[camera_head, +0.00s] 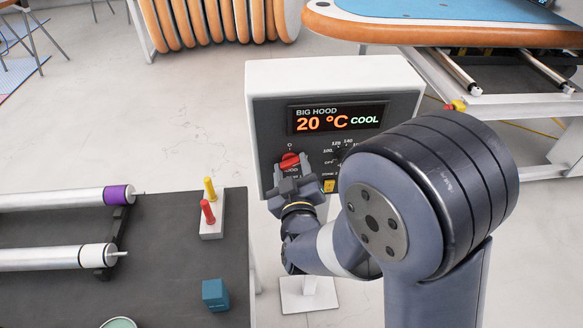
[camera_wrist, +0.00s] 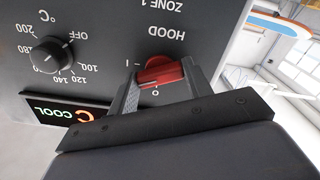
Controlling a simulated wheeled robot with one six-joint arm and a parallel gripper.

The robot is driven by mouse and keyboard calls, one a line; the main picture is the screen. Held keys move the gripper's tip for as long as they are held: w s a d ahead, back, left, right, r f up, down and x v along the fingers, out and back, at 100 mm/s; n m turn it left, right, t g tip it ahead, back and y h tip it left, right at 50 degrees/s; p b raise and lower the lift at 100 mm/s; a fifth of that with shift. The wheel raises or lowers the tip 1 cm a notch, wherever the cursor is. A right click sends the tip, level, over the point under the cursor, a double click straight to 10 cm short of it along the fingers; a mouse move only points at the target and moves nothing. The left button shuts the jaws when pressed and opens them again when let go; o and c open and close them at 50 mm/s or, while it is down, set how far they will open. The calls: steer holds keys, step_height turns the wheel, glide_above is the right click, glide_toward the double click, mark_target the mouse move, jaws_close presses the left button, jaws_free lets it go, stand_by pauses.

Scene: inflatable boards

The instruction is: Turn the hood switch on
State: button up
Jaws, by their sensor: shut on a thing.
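The hood switch is a red rotary knob (camera_head: 290,160) on the dark front panel of the control box (camera_head: 265,115), below the display. It also shows in the wrist view (camera_wrist: 160,72), with the picture upside down, near the words HOOD and the marks I and O. My gripper (camera_head: 290,172) is at the panel, and its two fingers (camera_wrist: 160,85) are on either side of the red knob, shut on it. The finger tips partly cover the knob's sides. The display (camera_head: 338,118) reads BIG HOOD, 20 °C, COOL.
A black temperature dial (camera_wrist: 52,55) sits beside the knob on the same panel. A dark table (camera_head: 180,270) at left holds rollers, a block with red and yellow pegs (camera_head: 211,225) and a teal cube (camera_head: 215,294). A blue-topped board (camera_head: 450,15) stands behind right.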

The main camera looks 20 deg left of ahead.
steer(key=shift+f+m+b, duration=0.25)
steer(key=shift+m+b, duration=0.45)
steer(key=shift+b, duration=1)
steer(key=shift+c, duration=0.3)
steer(key=m+b, duration=0.2)
steer(key=b, duration=0.2)
steer(key=shift+m, duration=0.3)
steer(key=shift+r+m+b, duration=0.25)
steer(key=shift+m+b, duration=0.45)
steer(key=shift+b, duration=0.05)
steer(key=o, duration=1)
steer(key=shift+c, duration=0.2)
steer(key=shift+s, duration=0.15)
steer(key=v, duration=1)
steer(key=shift+s+d+b, duration=0.15)
steer(key=shift+s+b, duration=0.15)
steer(key=shift+b, duration=0.1)
